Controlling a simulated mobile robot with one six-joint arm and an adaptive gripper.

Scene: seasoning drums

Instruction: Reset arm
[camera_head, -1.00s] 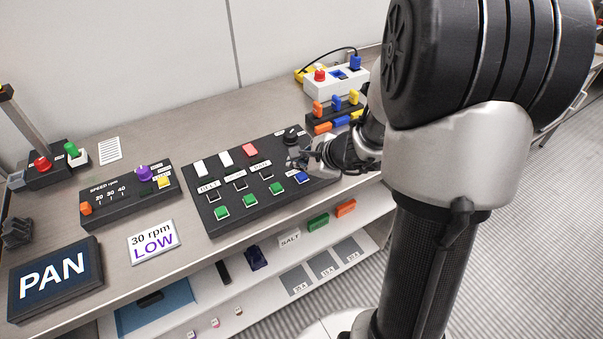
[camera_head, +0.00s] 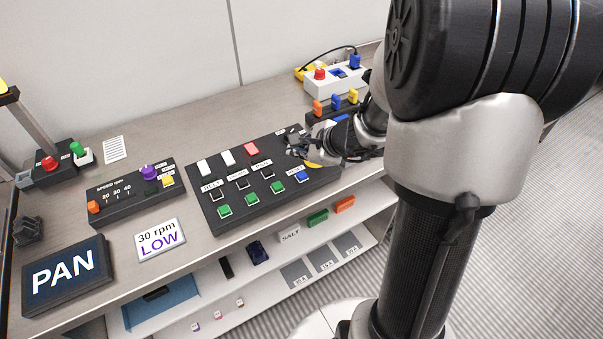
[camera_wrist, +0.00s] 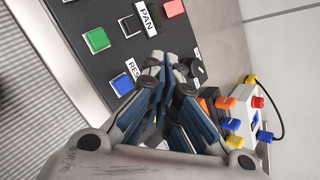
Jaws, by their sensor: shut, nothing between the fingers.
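My gripper (camera_head: 298,152) is at the right end of the black button panel (camera_head: 203,226), above its top side. In the wrist view my gripper (camera_wrist: 158,72) is shut and empty, with its fingertips together over the panel (camera_wrist: 105,57). The panel carries white, red, green and blue buttons. The blue button (camera_head: 302,175) shows just below my gripper and also in the wrist view (camera_wrist: 123,85). My gripper hides the panel's right end in part. I cannot tell if the fingertips touch the panel.
A black block with coloured switches (camera_head: 337,106) and a white box with a red knob (camera_head: 338,80) stand behind my gripper. A speed box (camera_head: 130,200), a LOW card (camera_head: 160,240) and a PAN sign (camera_head: 66,275) are at left. A shelf with small items (camera_head: 270,265) lies below.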

